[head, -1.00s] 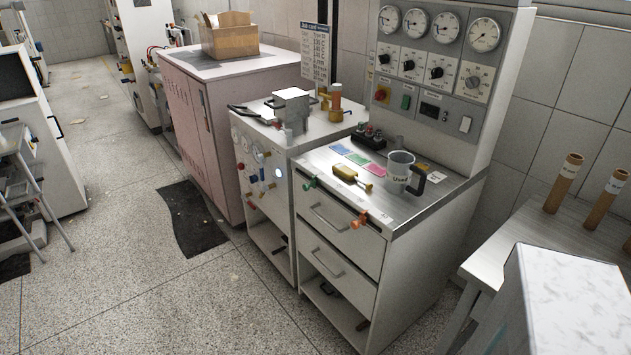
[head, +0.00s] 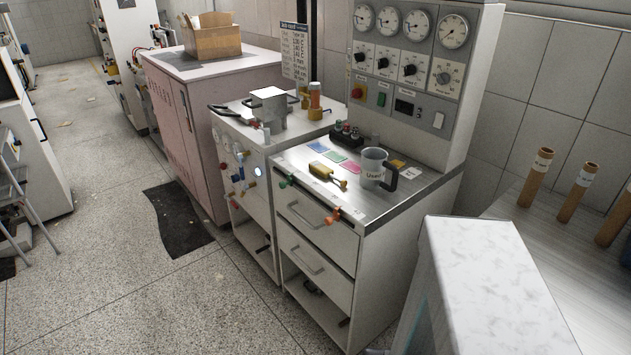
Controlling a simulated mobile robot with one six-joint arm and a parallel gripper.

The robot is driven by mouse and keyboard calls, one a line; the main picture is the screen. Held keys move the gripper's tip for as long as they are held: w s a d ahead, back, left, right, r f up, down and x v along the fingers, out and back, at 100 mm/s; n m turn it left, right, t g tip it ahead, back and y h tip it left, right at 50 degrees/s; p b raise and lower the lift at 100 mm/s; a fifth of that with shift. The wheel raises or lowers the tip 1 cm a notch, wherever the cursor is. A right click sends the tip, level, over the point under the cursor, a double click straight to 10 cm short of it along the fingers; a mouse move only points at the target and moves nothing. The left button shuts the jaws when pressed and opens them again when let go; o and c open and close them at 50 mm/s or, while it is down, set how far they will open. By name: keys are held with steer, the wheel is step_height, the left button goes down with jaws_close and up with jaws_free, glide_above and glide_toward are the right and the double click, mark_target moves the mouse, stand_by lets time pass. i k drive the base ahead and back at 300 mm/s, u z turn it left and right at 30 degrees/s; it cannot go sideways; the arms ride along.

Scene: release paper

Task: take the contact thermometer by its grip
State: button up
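A yellow hand-sized tool (head: 322,171), which looks like the contact thermometer, lies on the metal top of the white cabinet (head: 290,160). Its thicker yellow body is toward the left and back, and a thinner brassy end points right and toward the front edge. It lies left of a grey mug (head: 373,166) with a black handle, and apart from it. Nothing covers it. Which part is its grip is too small to tell for certain. My gripper is not in view.
Coloured cards (head: 335,155) and a black block with knobs (head: 346,135) lie behind the tool. An orange valve (head: 333,215) and a green one (head: 288,181) stick out at the front edge. A white marbled block (head: 495,275) stands close at lower right.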

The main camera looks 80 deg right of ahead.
mark_target(317, 167)
steer(key=z, duration=0.2)
steer(key=i, duration=2.1)
steer(key=u, duration=0.75)
steer(key=k, duration=0.15)
steer(key=z, duration=3.05)
